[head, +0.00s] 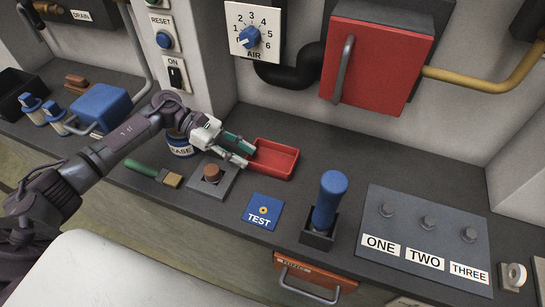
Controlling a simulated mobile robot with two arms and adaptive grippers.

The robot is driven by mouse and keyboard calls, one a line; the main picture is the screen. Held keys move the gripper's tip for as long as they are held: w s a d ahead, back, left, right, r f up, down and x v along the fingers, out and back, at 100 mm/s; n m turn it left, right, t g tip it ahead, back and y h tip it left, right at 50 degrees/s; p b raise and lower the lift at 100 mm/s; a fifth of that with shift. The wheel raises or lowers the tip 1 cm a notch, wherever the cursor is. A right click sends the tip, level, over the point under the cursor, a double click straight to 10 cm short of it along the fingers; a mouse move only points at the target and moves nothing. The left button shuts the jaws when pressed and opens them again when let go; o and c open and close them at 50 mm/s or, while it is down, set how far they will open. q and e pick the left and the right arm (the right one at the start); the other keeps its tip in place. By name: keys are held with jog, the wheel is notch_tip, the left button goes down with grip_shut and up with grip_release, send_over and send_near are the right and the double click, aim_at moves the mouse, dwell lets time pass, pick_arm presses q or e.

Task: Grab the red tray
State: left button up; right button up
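The red tray (284,174) is a shallow open box on the dark grey bench, right of centre in the head view. It looks empty. My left gripper (250,158) reaches in from the left, with its fingertips at the tray's left edge. Its two fingers are apart, one with a green face, and nothing shows gripped between them. I cannot tell whether a fingertip touches the tray's rim. My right gripper is not in view.
A brown knob on a grey plate (223,187), a brush (144,169) and a labelled can (182,151) lie close to my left gripper. The blue TEST plate (264,199) and an upright blue handle (328,196) stand in front of the tray. A red door (374,60) hangs above.

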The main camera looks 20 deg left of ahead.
aim_at(272, 159)
pick_arm(q)
jog(key=shift+s+d, duration=0.1)
jog(key=shift+d, duration=0.4)
jog(key=p+x, duration=0.2)
jog(key=x, duration=0.3)
jog(key=shift+d+f, duration=0.15)
jog(key=shift+f, duration=0.05)
grip_shut()
jog(key=shift+r, duration=0.1)
